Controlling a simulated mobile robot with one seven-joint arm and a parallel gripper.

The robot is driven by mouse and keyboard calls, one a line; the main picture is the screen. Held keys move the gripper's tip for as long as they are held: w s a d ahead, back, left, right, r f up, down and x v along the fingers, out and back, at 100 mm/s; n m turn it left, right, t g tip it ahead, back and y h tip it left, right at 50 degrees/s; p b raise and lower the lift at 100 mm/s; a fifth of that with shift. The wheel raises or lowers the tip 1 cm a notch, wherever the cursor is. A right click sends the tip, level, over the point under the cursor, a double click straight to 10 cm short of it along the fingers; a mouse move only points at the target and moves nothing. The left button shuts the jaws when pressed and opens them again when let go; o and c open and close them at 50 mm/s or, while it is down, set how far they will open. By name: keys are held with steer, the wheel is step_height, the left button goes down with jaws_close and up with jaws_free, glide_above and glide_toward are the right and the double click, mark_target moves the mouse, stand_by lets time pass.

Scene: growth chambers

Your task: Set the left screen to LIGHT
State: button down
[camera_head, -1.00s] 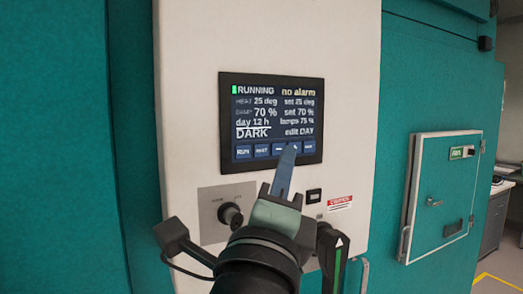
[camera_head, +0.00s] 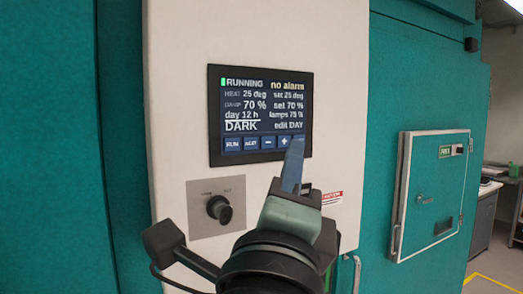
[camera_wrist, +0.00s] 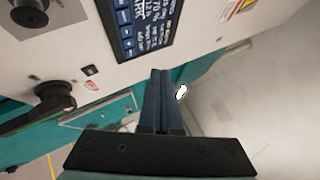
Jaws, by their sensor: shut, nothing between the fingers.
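The screen (camera_head: 258,100) is on a white panel and reads RUNNING, no alarm, HEAT 25 deg, 70 %, day 12 h, DARK and edit DAY. A row of buttons runs along its bottom, including RUN, NEXT, minus and plus (camera_head: 284,141). My gripper (camera_head: 297,143) is shut and empty, with its tips in front of the rightmost button, which they mostly cover. Whether the tips touch the glass cannot be told. In the wrist view the screen (camera_wrist: 150,25) appears tilted at the top, above and left of the shut fingers (camera_wrist: 160,75).
A black knob (camera_head: 219,209) on a grey plate sits below the screen, with a caution label (camera_head: 332,198) to its right. A small teal door (camera_head: 433,193) with a handle is further right. In the wrist view a black rotary handle (camera_wrist: 52,100) projects from the panel.

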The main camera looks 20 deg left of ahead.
steer(key=shift+a, duration=0.1)
steer(key=shift+w+a, duration=0.9)
steer(key=shift+a, duration=0.25)
steer(key=shift+w+a, duration=0.9)
steer(key=shift+a, duration=0.25)
steer(key=shift+w+a, duration=0.9)
steer(key=shift+a, duration=0.25)
steer(key=shift+w+a, duration=0.3)
steer(key=shift+w+a, duration=0.15)
steer(key=shift+a, duration=0.1)
stand_by(0.3)
stand_by(0.4)
steer(key=shift+s+d+b, duration=0.3)
steer(key=shift+s+d, duration=0.15)
steer(key=shift+d, duration=0.15)
steer(key=shift+s+d+b, duration=0.25)
steer(key=shift+s+d, duration=0.55)
steer(key=shift+d, duration=0.2)
steer(key=shift+s+d+b, duration=0.2)
steer(key=shift+s+d, duration=0.55)
steer(key=shift+d, duration=0.2)
